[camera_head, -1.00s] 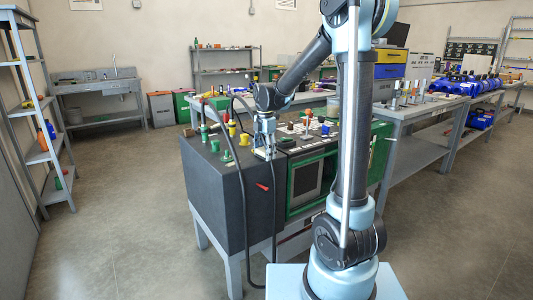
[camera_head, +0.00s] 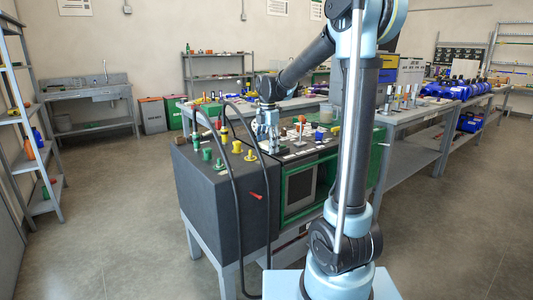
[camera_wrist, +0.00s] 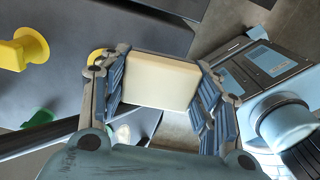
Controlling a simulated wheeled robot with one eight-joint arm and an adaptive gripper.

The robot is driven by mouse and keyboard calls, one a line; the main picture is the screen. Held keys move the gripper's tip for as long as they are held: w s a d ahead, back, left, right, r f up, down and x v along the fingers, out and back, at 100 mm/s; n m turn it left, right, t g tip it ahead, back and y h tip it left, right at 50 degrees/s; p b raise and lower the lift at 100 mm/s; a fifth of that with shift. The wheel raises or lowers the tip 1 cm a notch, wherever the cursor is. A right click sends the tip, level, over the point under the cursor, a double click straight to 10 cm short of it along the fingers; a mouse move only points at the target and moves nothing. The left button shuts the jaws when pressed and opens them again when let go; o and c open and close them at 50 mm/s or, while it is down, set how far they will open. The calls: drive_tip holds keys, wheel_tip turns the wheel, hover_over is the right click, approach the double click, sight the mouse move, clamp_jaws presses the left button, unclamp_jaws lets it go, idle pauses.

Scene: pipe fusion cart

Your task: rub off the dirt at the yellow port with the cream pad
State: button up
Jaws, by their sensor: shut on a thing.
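My gripper (camera_wrist: 160,95) is shut on the cream pad (camera_wrist: 162,82), a pale block held between its ridged fingers in the wrist view. In the head view my gripper (camera_head: 267,150) is above the cart's top, right of two yellow ports, and the pad cannot be made out. One yellow port (camera_head: 237,147) stands further back and another yellow port (camera_head: 250,156) nearer the front edge. In the wrist view a yellow port (camera_wrist: 22,50) is at the far left, apart from the pad. A second yellow piece is partly hidden behind the left finger. I cannot make out any dirt.
Small parts crowd the panel to the right. A workbench (camera_head: 412,115) stands beyond. The floor at left is clear.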

drive_tip(key=shift+r, duration=1.4)
